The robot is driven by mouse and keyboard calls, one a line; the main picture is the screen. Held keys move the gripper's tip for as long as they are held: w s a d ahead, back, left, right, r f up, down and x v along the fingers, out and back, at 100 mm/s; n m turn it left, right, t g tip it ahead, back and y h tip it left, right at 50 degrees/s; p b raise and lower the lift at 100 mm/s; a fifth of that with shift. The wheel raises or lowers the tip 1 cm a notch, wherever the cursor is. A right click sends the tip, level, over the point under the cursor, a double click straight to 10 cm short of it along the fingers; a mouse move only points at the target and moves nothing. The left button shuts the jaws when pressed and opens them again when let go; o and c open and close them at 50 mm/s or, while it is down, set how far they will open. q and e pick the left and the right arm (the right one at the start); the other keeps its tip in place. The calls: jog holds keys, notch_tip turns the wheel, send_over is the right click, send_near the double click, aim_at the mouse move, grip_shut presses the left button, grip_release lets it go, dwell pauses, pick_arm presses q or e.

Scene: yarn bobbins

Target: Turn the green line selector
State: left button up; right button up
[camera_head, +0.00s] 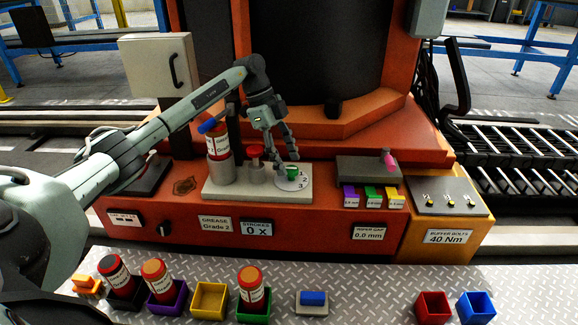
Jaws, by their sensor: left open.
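The green line selector (292,172) is a small green knob on a white round dial marked 1, 2, 3. It stands at the right end of a pale block (228,189) on the red machine's ledge. My left gripper (285,162) reaches in from the upper left and points down at the knob. Its fingers are open, with their tips close above and beside the knob. I cannot tell whether they touch it. The fingers partly cover the far side of the dial. My right gripper is not in view.
A grey block with a pink piece (388,158) is to the right. Cartridges and coloured bins (210,300) line the front tread plate.

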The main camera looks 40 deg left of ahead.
pick_arm(q)
jog(key=shift+x, duration=0.85)
